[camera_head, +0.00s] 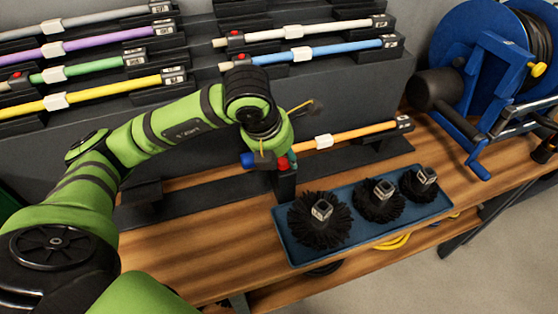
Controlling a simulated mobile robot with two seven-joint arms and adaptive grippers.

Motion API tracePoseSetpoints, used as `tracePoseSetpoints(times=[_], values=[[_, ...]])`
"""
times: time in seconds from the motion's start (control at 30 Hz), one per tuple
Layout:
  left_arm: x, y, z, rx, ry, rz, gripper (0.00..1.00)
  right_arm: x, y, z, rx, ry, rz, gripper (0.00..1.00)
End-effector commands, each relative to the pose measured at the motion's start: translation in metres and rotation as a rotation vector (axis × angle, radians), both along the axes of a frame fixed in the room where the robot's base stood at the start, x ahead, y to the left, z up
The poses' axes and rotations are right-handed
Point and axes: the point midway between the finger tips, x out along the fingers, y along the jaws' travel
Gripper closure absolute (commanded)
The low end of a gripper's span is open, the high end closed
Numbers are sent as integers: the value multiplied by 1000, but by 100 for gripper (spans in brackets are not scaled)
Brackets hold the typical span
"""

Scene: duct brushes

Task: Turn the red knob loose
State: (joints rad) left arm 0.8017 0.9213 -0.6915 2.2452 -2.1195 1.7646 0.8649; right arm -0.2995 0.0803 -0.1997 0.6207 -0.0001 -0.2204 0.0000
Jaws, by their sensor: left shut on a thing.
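The red knob (283,162) shows as a small red patch at the top of a dark post on the wooden bench, by the left end of an orange rod (350,134). My left gripper (272,158) reaches down to it and is shut on it; the wrist hides most of the fingers and part of the knob. A blue piece (248,160) shows just left of the gripper. The rod lies along a dark rail and bears a white label. My right gripper is out of view.
A blue tray (284,238) with three black round brushes stands in front of the rod. Racks of coloured rods fill the back. A blue hose reel (487,80) stands at the right. The wooden bench (185,255) is bare at the front left.

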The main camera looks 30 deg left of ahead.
Motion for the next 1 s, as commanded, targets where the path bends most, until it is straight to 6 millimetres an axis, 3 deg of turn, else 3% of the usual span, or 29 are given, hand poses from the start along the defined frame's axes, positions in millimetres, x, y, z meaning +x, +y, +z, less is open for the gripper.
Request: tracePoseSetpoints(times=[0.4, 0.9, 0.93, 0.97, 1.0], values=[[4, -2, 5, -10, -21, 166, 92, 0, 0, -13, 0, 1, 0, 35], [5, -1, 6, -9, -22, 185, 92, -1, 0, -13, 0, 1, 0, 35], [5, -1, 6, -9, -22, 185, 51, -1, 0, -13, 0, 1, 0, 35], [5, -1, 6, -9, -22, 185, 39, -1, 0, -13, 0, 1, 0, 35], [5, -1, 6, -8, -21, 186, 36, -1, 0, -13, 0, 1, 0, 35]])
